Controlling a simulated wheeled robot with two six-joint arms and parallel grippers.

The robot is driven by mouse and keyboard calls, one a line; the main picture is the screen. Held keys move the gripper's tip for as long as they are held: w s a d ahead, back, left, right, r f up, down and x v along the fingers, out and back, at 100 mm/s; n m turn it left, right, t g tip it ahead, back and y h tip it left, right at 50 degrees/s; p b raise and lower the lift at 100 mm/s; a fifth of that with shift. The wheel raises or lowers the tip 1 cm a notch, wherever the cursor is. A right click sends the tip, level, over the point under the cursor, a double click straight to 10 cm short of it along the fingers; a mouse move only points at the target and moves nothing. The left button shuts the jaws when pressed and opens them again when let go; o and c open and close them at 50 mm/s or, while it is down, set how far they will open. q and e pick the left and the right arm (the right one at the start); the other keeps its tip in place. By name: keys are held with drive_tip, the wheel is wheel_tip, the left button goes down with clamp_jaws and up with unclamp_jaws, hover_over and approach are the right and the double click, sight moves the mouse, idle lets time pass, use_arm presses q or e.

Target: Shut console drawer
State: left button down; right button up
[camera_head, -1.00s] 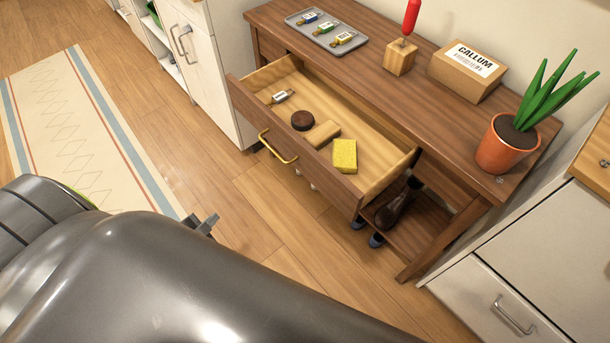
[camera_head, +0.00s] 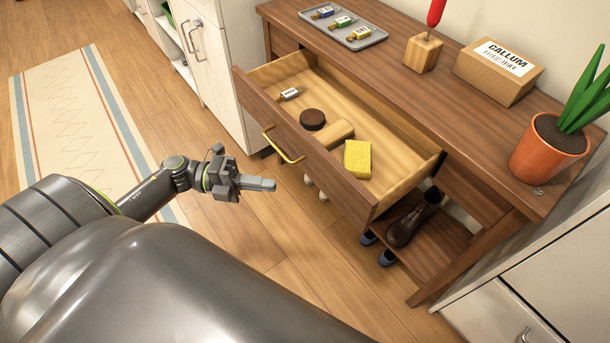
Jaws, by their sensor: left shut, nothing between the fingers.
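The wooden console (camera_head: 400,97) stands against the wall with its drawer (camera_head: 335,178) pulled well out. The drawer has a brass handle (camera_head: 284,146) on its front. Inside lie a small labelled bottle (camera_head: 290,93), a dark round tin (camera_head: 312,119), a tan block (camera_head: 331,134) and a yellow sponge (camera_head: 357,159). My left gripper (camera_head: 270,184) is shut and empty, in front of the drawer, apart from it and a little left of and below the handle in the picture. My right gripper is not in view.
Shoes (camera_head: 407,225) sit on the lower shelf. White cabinets (camera_head: 221,62) flank the console.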

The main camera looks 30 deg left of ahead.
sight(324, 180)
use_arm(q)
drive_tip(key=w+d, duration=0.1)
drive_tip(key=d, duration=0.1)
drive_tip(key=w+d, duration=0.4)
drive_tip(key=shift+d, duration=0.25)
drive_tip(key=shift+w+d, duration=0.15)
drive_tip(key=shift+w, duration=0.35)
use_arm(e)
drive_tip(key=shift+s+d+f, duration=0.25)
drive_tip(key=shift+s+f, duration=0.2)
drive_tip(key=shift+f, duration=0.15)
